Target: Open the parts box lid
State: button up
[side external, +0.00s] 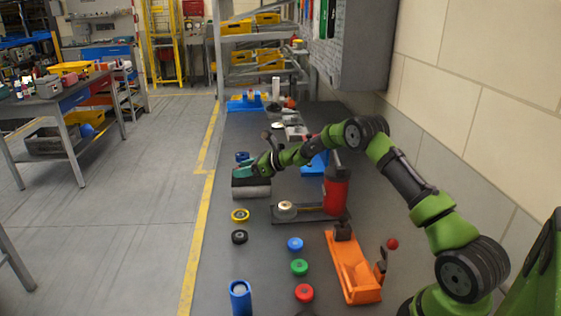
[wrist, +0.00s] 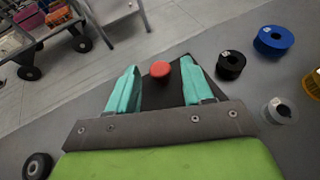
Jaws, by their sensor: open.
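The parts box (side external: 252,191) appears as a low grey box near the left edge of the bench in the side external view. My gripper (side external: 243,172) is directly above it and hides much of its top. In the wrist view a dark grey surface, which looks like the lid (wrist: 163,96), lies below my gripper with a round red knob (wrist: 160,69). The two teal fingers are spread apart, one on each side of the knob in that picture. I see clear gaps beside the knob and cannot tell its depth relative to the fingertips. The lid looks closed.
A red press (side external: 336,190) stands to the right of the box. A yellow ring (side external: 240,215) and black ring (side external: 239,237) lie in front of it. An orange fixture (side external: 352,268) and a blue cup (side external: 240,297) are nearer the camera. The wall bounds the right side.

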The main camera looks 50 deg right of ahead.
grip_shut()
dwell(0.3)
jog(key=s+d, duration=0.2)
jog(key=shift+s+d, duration=0.35)
grip_release()
